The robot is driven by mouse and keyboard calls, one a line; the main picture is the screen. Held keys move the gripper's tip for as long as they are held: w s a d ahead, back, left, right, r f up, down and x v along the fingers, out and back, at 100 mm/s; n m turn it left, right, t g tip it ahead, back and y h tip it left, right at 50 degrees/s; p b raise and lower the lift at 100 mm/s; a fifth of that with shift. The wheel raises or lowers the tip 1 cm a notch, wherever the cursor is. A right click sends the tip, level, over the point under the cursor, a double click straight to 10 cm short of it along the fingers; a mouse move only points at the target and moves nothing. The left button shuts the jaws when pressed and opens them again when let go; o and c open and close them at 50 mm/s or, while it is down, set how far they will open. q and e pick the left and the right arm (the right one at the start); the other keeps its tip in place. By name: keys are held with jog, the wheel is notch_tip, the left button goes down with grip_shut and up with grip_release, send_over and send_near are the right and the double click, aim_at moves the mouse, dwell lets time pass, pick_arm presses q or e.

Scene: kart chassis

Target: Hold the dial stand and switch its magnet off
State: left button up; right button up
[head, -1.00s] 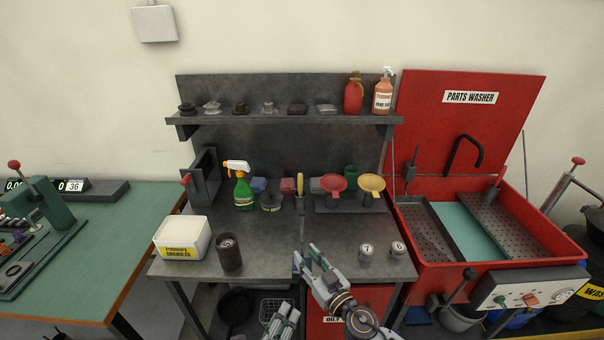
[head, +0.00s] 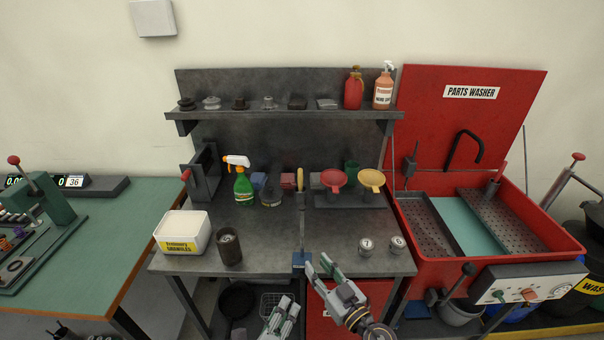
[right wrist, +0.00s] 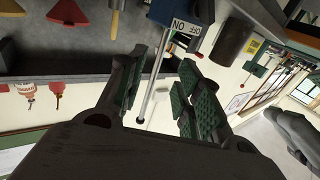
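The dial stand has a blue block base (head: 301,262) at the front edge of the grey bench, with a thin upright metal rod (head: 302,228) above it. In the right wrist view its base (right wrist: 172,12) carries a label reading ON and OFF, seen upside down. The rod (right wrist: 152,92) appears in the gap between my right fingers there. No dial or switch is clear.
Two small round gauges (head: 366,247) (head: 397,245) stand right of the stand. A dark cup (head: 229,247) and a white granules tub (head: 182,234) stand to the left. A red parts washer (head: 415,275) adjoins the bench on the right. The bench middle is fairly clear.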

jog(key=shift+v, duration=1.4)
jog(key=shift+d+r, duration=0.1)
